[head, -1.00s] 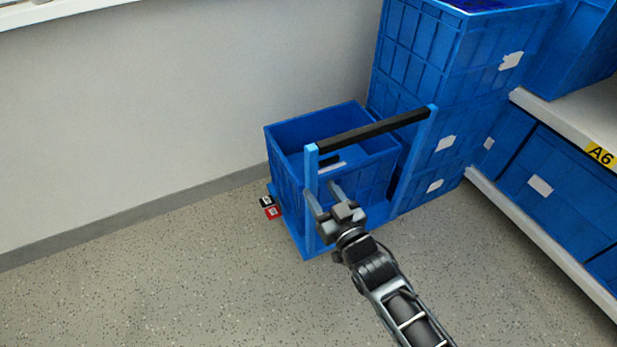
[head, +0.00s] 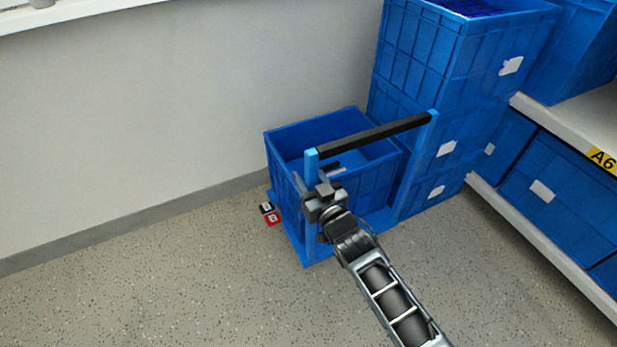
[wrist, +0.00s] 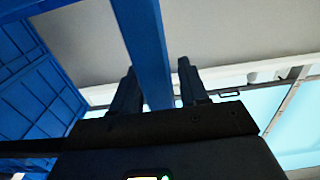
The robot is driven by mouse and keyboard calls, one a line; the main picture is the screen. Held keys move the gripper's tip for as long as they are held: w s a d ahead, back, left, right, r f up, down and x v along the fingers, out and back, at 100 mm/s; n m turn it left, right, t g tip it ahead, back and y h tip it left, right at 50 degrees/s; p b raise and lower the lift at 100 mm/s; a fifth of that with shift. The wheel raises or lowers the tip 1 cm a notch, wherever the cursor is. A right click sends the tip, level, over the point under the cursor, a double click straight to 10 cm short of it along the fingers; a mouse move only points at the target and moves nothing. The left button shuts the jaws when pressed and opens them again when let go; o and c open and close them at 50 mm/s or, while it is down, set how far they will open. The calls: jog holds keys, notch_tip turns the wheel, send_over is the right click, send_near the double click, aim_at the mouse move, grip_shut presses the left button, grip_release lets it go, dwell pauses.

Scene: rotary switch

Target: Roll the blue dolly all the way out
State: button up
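The blue dolly (head: 303,249) stands on the floor with one blue crate (head: 375,185) on it. Two upright light-blue posts and a black crossbar (head: 375,132) form its handle. My gripper (head: 311,186) is at the left post (head: 311,162), below the bar. In the wrist view, my gripper (wrist: 157,72) has its fingers apart, one on each side of a blue post (wrist: 146,45). Gaps show between the post and the fingers, so it looks open and not clamped. The dolly's wheels are not visible.
A stack of blue crates (head: 423,85) stands close behind the dolly at right. A shelf (head: 560,122) with more crates runs along the right. A plain wall (head: 180,110) is at left. Small black and red items (head: 270,215) are by the dolly's left side. Floor in front is clear.

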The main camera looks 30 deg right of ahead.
grip_shut()
jog(key=shift+s, duration=0.1)
dwell(0.3)
